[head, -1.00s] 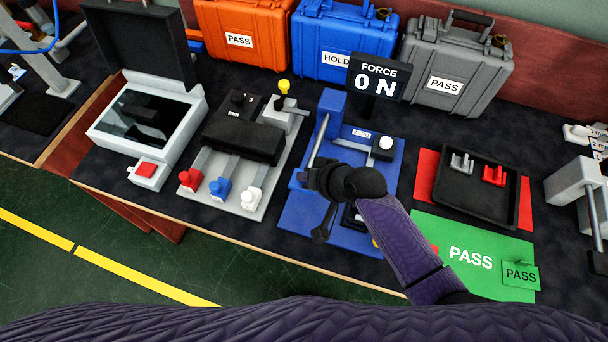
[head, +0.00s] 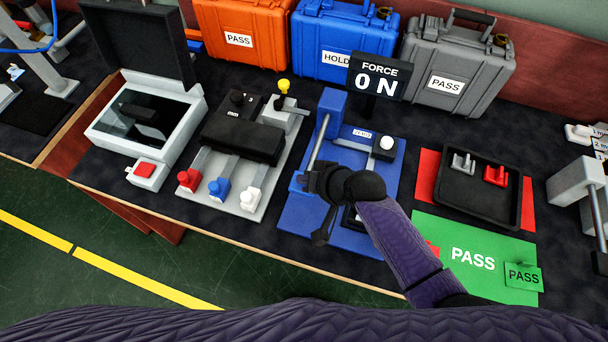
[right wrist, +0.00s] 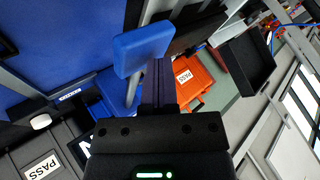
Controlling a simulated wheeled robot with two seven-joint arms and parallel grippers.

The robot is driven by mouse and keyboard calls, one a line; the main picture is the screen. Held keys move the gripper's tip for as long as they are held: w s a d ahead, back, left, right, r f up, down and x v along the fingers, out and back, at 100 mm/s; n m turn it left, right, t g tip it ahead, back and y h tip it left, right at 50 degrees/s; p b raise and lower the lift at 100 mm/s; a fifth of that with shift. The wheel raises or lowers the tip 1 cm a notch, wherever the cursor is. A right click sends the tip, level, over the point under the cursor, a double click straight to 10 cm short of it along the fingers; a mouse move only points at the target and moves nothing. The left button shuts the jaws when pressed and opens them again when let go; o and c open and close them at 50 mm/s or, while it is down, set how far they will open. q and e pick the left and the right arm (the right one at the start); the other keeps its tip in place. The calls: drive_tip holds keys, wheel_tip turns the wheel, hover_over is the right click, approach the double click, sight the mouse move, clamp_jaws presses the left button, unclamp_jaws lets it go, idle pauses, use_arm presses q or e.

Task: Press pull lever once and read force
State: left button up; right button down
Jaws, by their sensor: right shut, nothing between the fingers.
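The blue force station (head: 345,160) stands at the middle of the table. A grey lever rod (head: 319,137) slants down from beside its tall blue block toward my right gripper (head: 304,181). That gripper is shut and empty, low at the station's left side. In the right wrist view, a blue lever handle (right wrist: 143,47) lies just beyond the shut fingers (right wrist: 158,85); I cannot tell whether they touch. The force display (head: 378,78) reads 0 N. A white button (head: 386,143) sits by the ZERO label. My left gripper is not in view.
A grey plate with red, blue and white knobs (head: 220,187) stands left of the station. A black tray (head: 482,212) and a green PASS mat (head: 447,240) lie to the right. Orange (head: 240,22), blue (head: 345,35) and grey (head: 455,65) cases stand behind.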

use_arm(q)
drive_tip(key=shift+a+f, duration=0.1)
use_arm(e)
drive_tip(key=shift+f, duration=0.15)
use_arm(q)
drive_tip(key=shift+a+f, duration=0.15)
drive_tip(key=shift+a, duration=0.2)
use_arm(e)
drive_tip(key=shift+f, duration=0.2)
use_arm(q)
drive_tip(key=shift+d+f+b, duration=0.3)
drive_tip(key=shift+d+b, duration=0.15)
drive_tip(key=shift+b, duration=0.05)
use_arm(e)
drive_tip(key=shift+f, duration=0.45)
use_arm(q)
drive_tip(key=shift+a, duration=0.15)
use_arm(e)
drive_tip(key=shift+r+p, duration=0.95)
drive_tip(key=shift+r, duration=0.05)
wheel_tip(320, 180, up, 3)
drive_tip(key=p, duration=0.3)
drive_tip(key=shift+f, duration=0.1)
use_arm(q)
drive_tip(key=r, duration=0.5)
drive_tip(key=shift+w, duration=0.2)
